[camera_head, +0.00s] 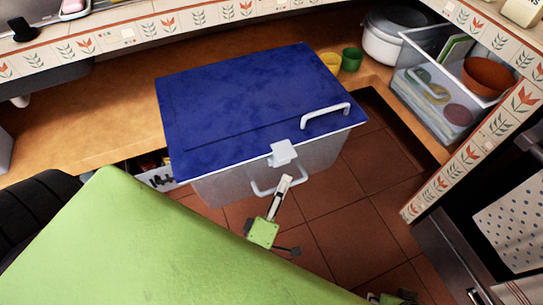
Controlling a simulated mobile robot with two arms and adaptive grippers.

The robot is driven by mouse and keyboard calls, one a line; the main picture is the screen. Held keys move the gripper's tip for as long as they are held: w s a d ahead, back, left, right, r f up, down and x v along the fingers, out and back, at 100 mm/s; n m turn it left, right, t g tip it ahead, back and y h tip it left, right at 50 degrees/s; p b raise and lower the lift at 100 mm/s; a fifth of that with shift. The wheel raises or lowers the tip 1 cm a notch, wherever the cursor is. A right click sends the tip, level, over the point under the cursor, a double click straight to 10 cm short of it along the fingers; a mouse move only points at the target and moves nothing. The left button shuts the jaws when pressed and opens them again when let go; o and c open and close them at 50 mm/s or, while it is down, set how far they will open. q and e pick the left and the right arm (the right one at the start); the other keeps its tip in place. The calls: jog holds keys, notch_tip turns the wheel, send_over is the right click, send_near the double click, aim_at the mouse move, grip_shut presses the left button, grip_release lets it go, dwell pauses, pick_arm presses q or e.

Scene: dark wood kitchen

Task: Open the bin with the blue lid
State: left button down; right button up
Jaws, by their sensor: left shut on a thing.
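A white handle (326,115) sits on the lid's right part, and a pale latch (283,153) is at the lid's front edge. My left gripper (286,182) is at the bin's front, its fingers together at the pale loop handle (262,191) below the latch. It appears shut on that handle; the exact contact is small. Part of what looks like my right gripper (392,298) shows at the bottom edge, its fingers unclear.
My green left arm covers the lower left. Wooden shelving surrounds the bin, with a yellow cup (331,62) and a green cup (351,60) behind it. A white pot (388,38) and clear containers (437,105) stand at right. Tiled floor (345,215) is open at front right.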

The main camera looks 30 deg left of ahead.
pick_arm(q)
jog(key=s+d, duration=0.6)
jog(key=d, duration=0.1)
jog(key=shift+f, duration=0.15)
pick_arm(e)
jog(key=shift+a+f, duration=0.1)
jog(key=shift+f, duration=0.45)
pick_arm(q)
jog(key=shift+d, duration=0.1)
jog(key=c, duration=2.2)
grip_release()
jog(key=shift+o, duration=0.3)
jog(key=shift+s, duration=0.1)
pick_arm(e)
jog(key=shift+s, duration=0.1)
pick_arm(q)
jog(key=s, duration=0.7)
jog(key=shift+s+d+f, duration=0.2)
jog(key=shift+d+f, duration=0.05)
jog(key=shift+f, duration=0.15)
